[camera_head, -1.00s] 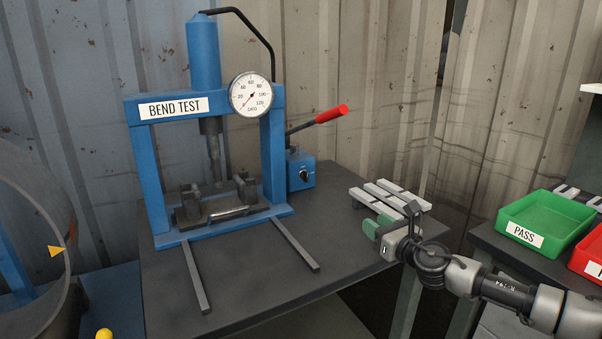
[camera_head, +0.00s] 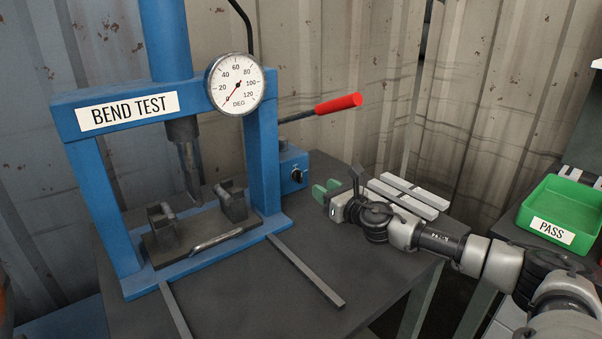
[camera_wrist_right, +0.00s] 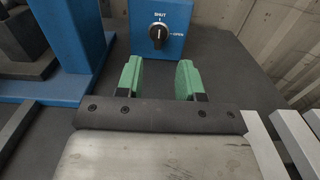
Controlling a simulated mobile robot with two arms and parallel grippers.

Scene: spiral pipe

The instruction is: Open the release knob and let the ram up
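The release knob (camera_head: 297,175) is a black dial on the blue pump box (camera_head: 291,161) right of the press. In the wrist view the knob (camera_wrist_right: 158,36) has its white mark pointing up to SHUT, with OPEN at its right. The ram (camera_head: 189,158) of the blue BEND TEST press is lowered between two dark supports (camera_head: 233,202); whether its tip touches anything is unclear. My right gripper (camera_head: 326,191) is open and empty, green fingers short of the knob and apart from it. My left gripper is out of view.
The pump's red-handled lever (camera_head: 338,104) sticks out above the box. Light metal bars (camera_head: 410,195) lie right of my gripper. A dial gauge (camera_head: 236,82) has its needle near 0. A green PASS tray (camera_head: 563,210) stands far right. The front tabletop is mostly clear.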

